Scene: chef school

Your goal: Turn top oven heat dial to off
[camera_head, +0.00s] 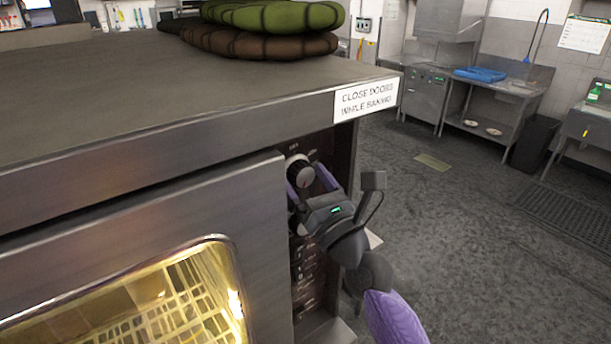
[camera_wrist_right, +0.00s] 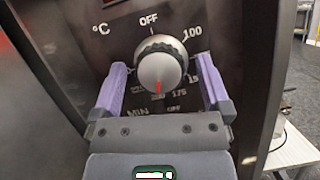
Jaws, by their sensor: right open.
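The top oven heat dial (camera_head: 300,171) is a round silver and black knob on the dark control panel beside the oven door. In the right wrist view the dial (camera_wrist_right: 160,68) shows a red mark pointing down, away from the word OFF printed above it. My right gripper (camera_head: 313,182) is at the panel, with its purple fingers on either side of the dial. In the right wrist view the right gripper (camera_wrist_right: 158,90) is open, and a gap shows between each finger and the knob. My left gripper is not in view.
The lit oven door (camera_head: 262,230) is left of the panel. The floor (camera_head: 460,230) right of the oven is clear up to a sink table (camera_head: 505,88) and a dark bin (camera_head: 536,142).

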